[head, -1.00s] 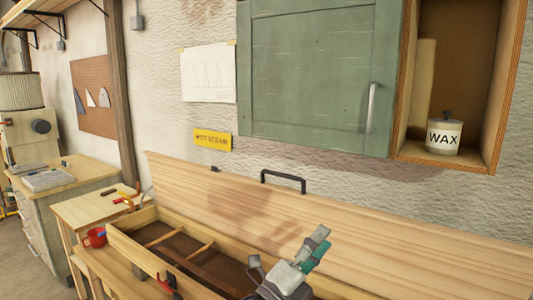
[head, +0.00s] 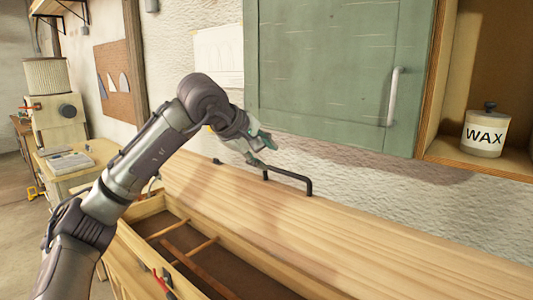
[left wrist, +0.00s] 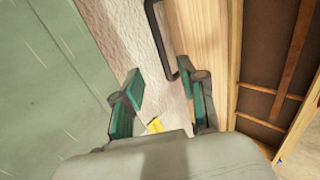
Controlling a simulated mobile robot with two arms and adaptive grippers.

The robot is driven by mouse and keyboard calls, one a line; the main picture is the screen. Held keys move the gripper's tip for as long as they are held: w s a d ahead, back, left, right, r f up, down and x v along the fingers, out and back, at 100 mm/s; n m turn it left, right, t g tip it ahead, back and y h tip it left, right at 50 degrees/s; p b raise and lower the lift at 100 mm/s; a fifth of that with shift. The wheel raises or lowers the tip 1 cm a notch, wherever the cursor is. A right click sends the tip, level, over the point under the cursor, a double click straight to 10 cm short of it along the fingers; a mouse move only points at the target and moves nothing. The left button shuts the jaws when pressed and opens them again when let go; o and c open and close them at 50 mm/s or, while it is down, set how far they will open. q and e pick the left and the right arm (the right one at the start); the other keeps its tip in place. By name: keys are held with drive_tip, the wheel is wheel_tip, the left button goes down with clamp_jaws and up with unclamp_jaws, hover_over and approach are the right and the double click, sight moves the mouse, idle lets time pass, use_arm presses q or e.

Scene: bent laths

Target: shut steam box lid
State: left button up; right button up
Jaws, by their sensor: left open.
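The steam box (head: 255,262) is a long, pale wooden trough, open at the top. Its lid (head: 345,225) is a long plank standing raised along the back, near the wall. A black bar handle (head: 308,183) is on the lid's top edge and also shows in the left wrist view (left wrist: 155,25). My left gripper (head: 262,152) is open and empty, with teal finger pads, at the left end of the handle. In the left wrist view, the handle's bend lies close to the right finger of the gripper (left wrist: 160,82); I cannot tell whether they touch.
A green cabinet (head: 335,70) with a grey pull handle hangs above the lid. An open shelf beside it holds a wax jar (head: 485,132). Thin wooden slats (head: 168,229) cross the box's inside. A red-handled clamp (head: 166,280) sits on the front rim.

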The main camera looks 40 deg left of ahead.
sight(285, 171)
use_arm(q)
drive_tip(key=b+x, duration=0.1)
drive_tip(key=x, duration=0.8)
drive_tip(key=shift+w+d+f, duration=0.15)
drive_tip(key=shift+w+f, duration=0.05)
drive_tip(key=shift+f, duration=0.05)
drive_tip(key=shift+w+f, duration=0.4)
drive_tip(key=shift+w, duration=0.1)
use_arm(e)
drive_tip(key=shift+w+d+f, duration=0.25)
drive_tip(key=shift+w+f, duration=0.3)
drive_tip(key=shift+f, duration=0.2)
